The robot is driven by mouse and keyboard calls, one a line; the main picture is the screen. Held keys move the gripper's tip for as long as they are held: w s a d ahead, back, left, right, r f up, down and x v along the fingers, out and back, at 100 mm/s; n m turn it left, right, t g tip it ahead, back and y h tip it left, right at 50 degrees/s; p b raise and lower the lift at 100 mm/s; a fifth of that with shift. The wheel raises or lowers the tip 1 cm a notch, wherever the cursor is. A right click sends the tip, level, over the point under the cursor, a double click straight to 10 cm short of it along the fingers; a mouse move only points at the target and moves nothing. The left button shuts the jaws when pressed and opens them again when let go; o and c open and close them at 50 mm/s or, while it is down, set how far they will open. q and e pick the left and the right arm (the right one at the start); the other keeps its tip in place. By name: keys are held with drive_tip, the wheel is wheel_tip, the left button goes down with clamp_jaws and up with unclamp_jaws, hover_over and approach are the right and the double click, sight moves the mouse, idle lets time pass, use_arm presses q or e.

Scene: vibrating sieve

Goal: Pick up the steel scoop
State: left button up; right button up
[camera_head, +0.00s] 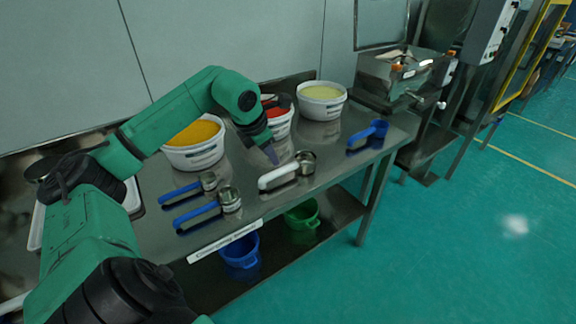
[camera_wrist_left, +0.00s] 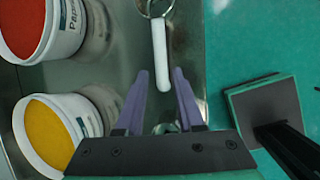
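A scoop with a steel cup and a white handle (camera_head: 279,176) lies on the steel table (camera_head: 250,165). Its cup points to the right in the head view. In the left wrist view the white handle (camera_wrist_left: 159,45) lies just beyond the fingertips, with part of the cup at the top edge. My left gripper (camera_head: 271,155) is above the table near this scoop. In the left wrist view its purple fingers (camera_wrist_left: 161,75) are apart with nothing held between them. Two blue-handled scoops with steel cups (camera_head: 229,199) (camera_head: 208,181) lie further left. My right gripper is not in view.
White tubs of yellow (camera_head: 194,156), red (camera_head: 283,127) and pale green (camera_head: 322,112) material stand behind the scoops. An all-blue scoop (camera_head: 375,131) lies to the right. Blue (camera_head: 240,252) and green (camera_head: 301,216) buckets stand on the lower shelf. A steel machine (camera_head: 390,85) is at the back right.

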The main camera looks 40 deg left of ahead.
sight(280, 170)
use_arm(q)
drive_tip(key=x, duration=0.3)
drive_tip(key=shift+f+p, duration=0.4)
drive_tip(key=shift+f, duration=0.05)
drive_tip(key=x, duration=0.3)
drive_tip(key=p+x, duration=0.1)
drive_tip(key=x, duration=0.3)
drive_tip(key=shift+w+d+r+p, duration=0.1)
drive_tip(key=shift+w+p, duration=0.15)
drive_tip(key=shift+p, duration=0.05)
drive_tip(key=shift+w, duration=0.1)
clamp_jaws()
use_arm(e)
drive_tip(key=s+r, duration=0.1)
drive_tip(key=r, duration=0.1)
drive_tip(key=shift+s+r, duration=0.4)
